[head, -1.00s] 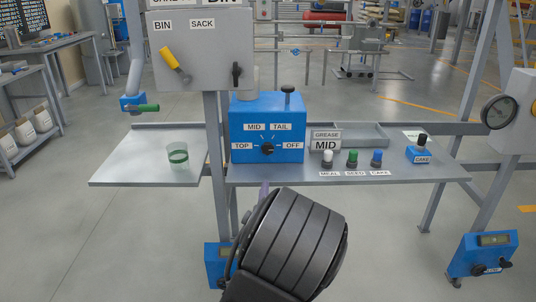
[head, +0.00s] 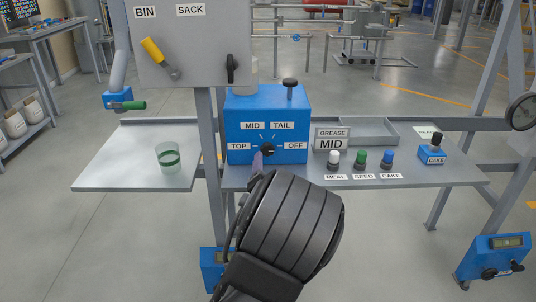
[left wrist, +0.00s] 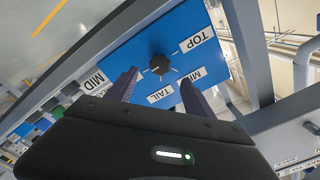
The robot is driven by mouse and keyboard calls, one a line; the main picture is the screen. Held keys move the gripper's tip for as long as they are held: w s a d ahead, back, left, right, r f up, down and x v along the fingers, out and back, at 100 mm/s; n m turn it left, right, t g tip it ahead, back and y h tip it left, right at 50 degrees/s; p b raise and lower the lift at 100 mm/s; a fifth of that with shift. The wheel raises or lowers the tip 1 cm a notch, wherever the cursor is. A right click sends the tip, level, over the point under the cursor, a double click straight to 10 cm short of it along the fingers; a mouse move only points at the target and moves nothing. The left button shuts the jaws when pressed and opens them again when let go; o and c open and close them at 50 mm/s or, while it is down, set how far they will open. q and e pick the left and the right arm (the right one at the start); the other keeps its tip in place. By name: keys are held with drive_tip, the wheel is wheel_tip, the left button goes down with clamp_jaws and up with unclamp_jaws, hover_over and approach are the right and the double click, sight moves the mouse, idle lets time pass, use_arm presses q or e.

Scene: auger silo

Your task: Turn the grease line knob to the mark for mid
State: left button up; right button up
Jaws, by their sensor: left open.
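The grease line knob (head: 267,149) is a small black knob on the front of a blue box (head: 240,104). The labels TOP, MID, TAIL and OFF stand around it. Its pointer is too small to read surely. My left gripper (head: 258,163) is just below and in front of the knob, mostly hidden behind my dark wrist. In the left wrist view my left gripper (left wrist: 158,78) is open, its two fingers apart, with the knob (left wrist: 160,63) ahead between the fingertips and nothing held. A sign (head: 332,139) beside the box reads GREASE MID. My right gripper is not in view.
A glass (head: 169,157) stands on the left shelf. A grey panel with a yellow lever (head: 158,57) hangs above.

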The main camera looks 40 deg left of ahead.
sight(268, 151)
use_arm(q)
drive_tip(key=b+x, duration=0.1)
drive_tip(key=x, duration=0.6)
drive_tip(key=shift+c, duration=0.2)
clamp_jaws()
idle(0.4)
